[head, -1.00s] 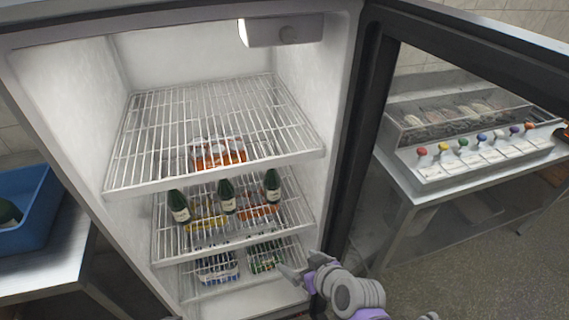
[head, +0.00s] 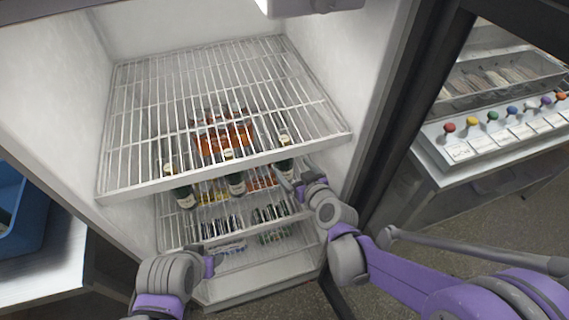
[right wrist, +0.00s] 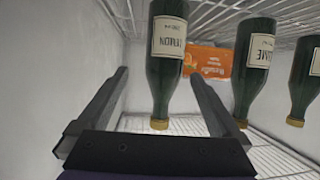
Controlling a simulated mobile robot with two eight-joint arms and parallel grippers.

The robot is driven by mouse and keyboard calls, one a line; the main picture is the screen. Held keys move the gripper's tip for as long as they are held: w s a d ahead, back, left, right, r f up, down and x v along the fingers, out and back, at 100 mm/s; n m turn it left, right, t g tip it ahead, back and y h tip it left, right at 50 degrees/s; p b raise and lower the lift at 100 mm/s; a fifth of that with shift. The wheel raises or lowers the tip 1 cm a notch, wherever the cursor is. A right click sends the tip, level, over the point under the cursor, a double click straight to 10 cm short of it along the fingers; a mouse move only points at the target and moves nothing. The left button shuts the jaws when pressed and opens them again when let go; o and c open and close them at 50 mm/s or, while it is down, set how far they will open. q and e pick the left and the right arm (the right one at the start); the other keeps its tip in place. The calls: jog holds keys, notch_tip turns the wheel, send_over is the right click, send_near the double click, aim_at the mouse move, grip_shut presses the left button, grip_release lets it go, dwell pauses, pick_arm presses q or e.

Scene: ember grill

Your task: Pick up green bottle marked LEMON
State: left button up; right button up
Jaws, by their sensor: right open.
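The green bottle marked LEMON (right wrist: 168,62) appears upside down in the right wrist view, with a cream label and gold cap. It lies between the two fingers of my open right gripper (right wrist: 170,108), with gaps at the sides. In the head view it is the rightmost bottle (head: 285,161), partly behind the upper shelf's front edge, and my right gripper (head: 289,186) is close in front of it. A second green bottle (right wrist: 254,62), its label seeming to read LIME, stands beside it.
The upper wire shelf (head: 225,85) overhangs the bottles. An orange packet (right wrist: 208,62) is behind the LEMON bottle. Another green bottle (right wrist: 304,85) stands at the wrist view's right edge. The fridge's right wall (head: 372,100) is near my right gripper. A blue crate (head: 12,225) is at left.

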aim_at(288, 165)
jog(key=x, duration=0.5)
jog(key=shift+w+a, duration=0.25)
jog(key=shift+a, duration=0.2)
jog(key=shift+c, duration=0.3)
grip_shut()
